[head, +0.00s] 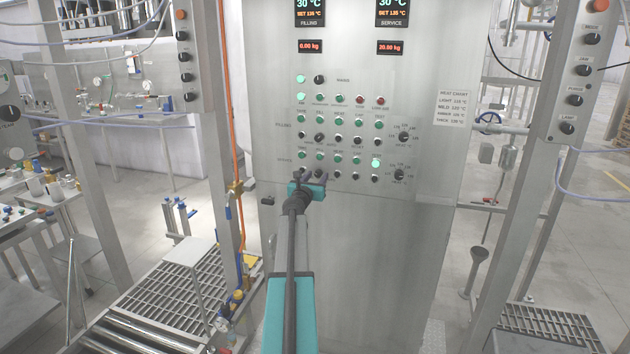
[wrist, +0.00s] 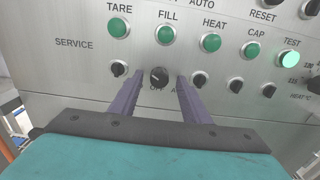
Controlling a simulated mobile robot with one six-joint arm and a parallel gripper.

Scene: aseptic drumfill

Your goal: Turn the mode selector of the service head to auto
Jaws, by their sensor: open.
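My gripper (wrist: 157,82) is open, its two purple fingers pointing at the panel. Between the fingertips sits a black round selector knob (wrist: 159,76) in the SERVICE row, below the green FILL button (wrist: 165,36). There is a gap on each side, and I cannot tell whether the fingertips reach past its face. A pale mark shows on the knob, its exact setting unclear. Lettering beneath it is partly hidden by the fingers; an "O" and an "A" show. In the head view my gripper (head: 308,183) is at the lower left of the button rows and partly covers that area.
The steel control cabinet (head: 350,240) carries close rows of buttons and knobs. Neighbouring black knobs stand left (wrist: 118,69) and right (wrist: 199,80) of the fingers. The service TEST button (wrist: 290,59) glows. A post with an orange cable (head: 234,130) stands left of the cabinet.

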